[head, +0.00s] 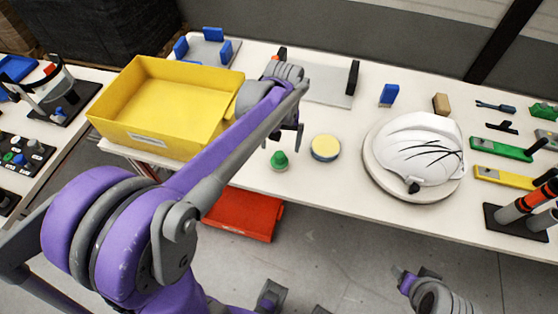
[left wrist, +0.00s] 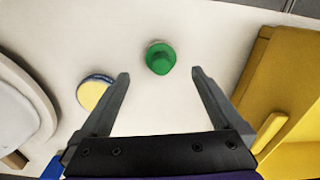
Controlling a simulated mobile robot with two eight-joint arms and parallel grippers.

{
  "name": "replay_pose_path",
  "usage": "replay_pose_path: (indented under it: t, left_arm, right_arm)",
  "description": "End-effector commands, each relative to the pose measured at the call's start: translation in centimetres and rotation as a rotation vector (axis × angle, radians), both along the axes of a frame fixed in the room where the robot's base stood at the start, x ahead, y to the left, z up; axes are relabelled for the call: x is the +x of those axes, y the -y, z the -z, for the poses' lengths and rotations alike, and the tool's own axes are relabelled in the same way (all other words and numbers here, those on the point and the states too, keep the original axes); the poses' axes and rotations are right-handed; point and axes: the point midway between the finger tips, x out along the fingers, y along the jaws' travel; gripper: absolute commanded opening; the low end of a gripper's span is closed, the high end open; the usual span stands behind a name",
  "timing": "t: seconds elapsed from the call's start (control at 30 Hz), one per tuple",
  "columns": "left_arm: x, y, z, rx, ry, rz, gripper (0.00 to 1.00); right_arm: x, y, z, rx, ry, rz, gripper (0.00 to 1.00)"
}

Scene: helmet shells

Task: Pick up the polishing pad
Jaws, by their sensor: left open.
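A round pad (head: 325,148) with a pale yellow top and a blue edge lies flat on the white table; it appears to be the polishing pad. It also shows in the left wrist view (left wrist: 94,93), left of my left gripper's fingers. My left gripper (head: 284,138) is open and empty above the table, beside the yellow bin. In the left wrist view, a green knob-like piece (left wrist: 160,58) lies just beyond the gap between the fingertips (left wrist: 160,74). Part of my right arm shows at the bottom right of the head view; its fingers cannot be made out.
The yellow bin (head: 150,112) stands left of my gripper. A white helmet shell (head: 420,148) rests on a round base right of the pad. A blue block (head: 389,95) and several tools stand farther right. A red bin (head: 240,214) is below the table edge.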

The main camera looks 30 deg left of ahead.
Motion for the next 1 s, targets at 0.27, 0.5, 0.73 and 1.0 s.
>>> replay_pose_path:
  t: [0.27,0.5,0.73,1.0]
  left_arm:
    - [0.0,-0.1,3.0,0.000,0.000,0.000,1.00]
    - [0.6,-0.5,6.3,0.000,0.000,0.000,1.00]
    - [0.5,-0.5,8.1,0.000,0.001,0.001,1.00]
    - [0.5,-0.5,8.1,0.000,0.001,0.001,0.86]
  right_arm:
    - [-0.1,0.0,0.3,0.000,-0.001,0.000,0.61]
    - [-0.1,0.0,0.5,0.000,-0.002,0.000,0.61]
    - [-0.1,0.0,0.6,0.000,-0.003,0.000,0.61]
    - [-0.1,0.0,0.6,0.000,-0.003,0.000,0.61]
